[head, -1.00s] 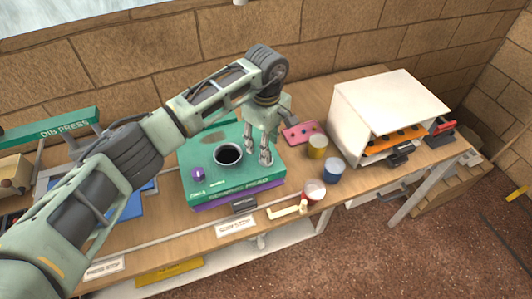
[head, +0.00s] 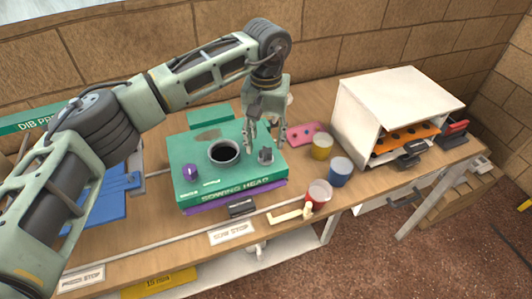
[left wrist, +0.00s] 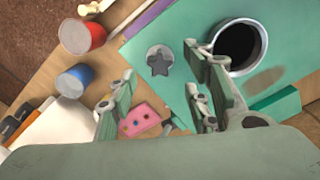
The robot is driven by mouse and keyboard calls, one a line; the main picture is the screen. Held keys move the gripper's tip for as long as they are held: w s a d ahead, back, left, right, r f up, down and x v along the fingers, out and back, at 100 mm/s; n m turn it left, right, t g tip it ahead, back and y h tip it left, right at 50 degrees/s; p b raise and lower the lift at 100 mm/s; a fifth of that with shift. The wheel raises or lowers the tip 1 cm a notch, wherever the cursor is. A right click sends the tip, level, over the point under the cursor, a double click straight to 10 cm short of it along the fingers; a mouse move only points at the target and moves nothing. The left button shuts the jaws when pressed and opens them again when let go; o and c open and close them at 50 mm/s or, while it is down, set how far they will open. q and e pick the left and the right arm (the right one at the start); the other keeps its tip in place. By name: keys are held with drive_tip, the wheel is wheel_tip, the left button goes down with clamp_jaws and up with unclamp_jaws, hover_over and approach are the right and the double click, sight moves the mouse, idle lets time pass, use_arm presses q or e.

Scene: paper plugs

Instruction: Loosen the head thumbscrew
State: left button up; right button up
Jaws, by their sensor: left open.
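The green sowing head (head: 205,142) is a flat box with a black round opening (head: 223,153) on the bench. A grey star-shaped thumbscrew (head: 265,155) stands on its top at the right; it also shows in the left wrist view (left wrist: 159,60). A purple knob (head: 191,172) is at its front left. My left gripper (head: 266,140) points down over the right part of the head, behind the thumbscrew in the head view. Its fingers are spread and empty in the left wrist view (left wrist: 162,92), with the thumbscrew beyond the gap, apart from them. My right gripper is out of view.
A pink tray (head: 306,133) and yellow (head: 322,147), blue (head: 341,172) and red (head: 318,194) cups stand right of the head. A white open-fronted cabinet (head: 400,95) is further right. A cream handle (head: 290,213) lies at the bench front.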

sight(266, 150)
use_arm(q)
drive_tip(key=shift+b, duration=0.3)
drive_tip(key=shift+f+b, duration=1.6)
drive_tip(key=shift+f, duration=0.4)
clamp_jaws()
drive_tip(key=shift+w, duration=0.1)
